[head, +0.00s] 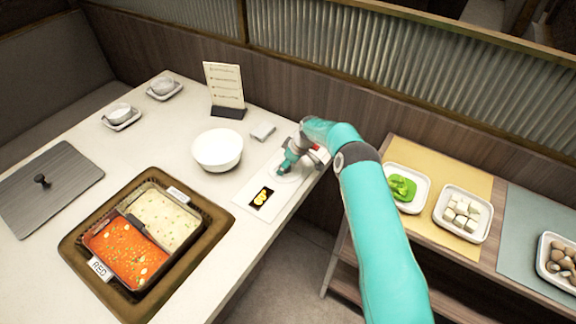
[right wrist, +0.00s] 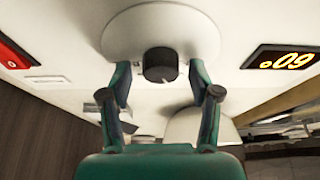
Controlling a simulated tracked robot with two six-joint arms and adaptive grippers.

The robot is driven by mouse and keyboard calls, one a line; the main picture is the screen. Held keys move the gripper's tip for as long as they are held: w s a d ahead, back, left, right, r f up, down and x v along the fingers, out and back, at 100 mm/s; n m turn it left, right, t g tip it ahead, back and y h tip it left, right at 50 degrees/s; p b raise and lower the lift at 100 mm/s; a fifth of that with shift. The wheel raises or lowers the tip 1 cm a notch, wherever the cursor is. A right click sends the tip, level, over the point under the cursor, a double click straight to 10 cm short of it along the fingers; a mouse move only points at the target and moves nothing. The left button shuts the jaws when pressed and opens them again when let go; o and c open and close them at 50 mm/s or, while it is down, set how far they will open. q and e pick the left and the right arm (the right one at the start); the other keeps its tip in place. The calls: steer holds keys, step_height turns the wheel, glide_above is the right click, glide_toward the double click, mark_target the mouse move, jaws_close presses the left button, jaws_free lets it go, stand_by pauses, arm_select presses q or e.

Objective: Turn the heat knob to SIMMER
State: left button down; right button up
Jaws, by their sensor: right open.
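The heat knob (right wrist: 160,64) is a dark, short cylinder on a pale round plate (right wrist: 125,32) in the right wrist view. My right gripper (right wrist: 159,75) is open, with one teal finger on each side of the knob and a visible gap on both sides. In the head view my right gripper (head: 285,169) is low over the white control panel (head: 243,199) and hides the knob. A black display (head: 261,198) with glowing orange digits is on the panel; it also shows in the right wrist view (right wrist: 283,59). I cannot read a SIMMER mark. My left gripper is not in view.
A red switch (right wrist: 14,56) is on the panel's other side. A white bowl (head: 217,149) and a small grey block (head: 263,132) stand close by. A two-part hot pot (head: 187,192) is at the front. A side shelf with food dishes (head: 463,231) stands right, beyond a gap.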

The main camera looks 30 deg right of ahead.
steer(key=c, duration=1.1)
steer(key=shift+f+m+b, duration=0.1)
steer(key=shift+m+b, duration=0.2)
steer(key=shift+b, duration=0.15)
steer(key=shift+m, duration=0.4)
steer(key=shift+h, duration=0.3)
steer(key=o, duration=1.1)
steer(key=shift+r, duration=0.2)
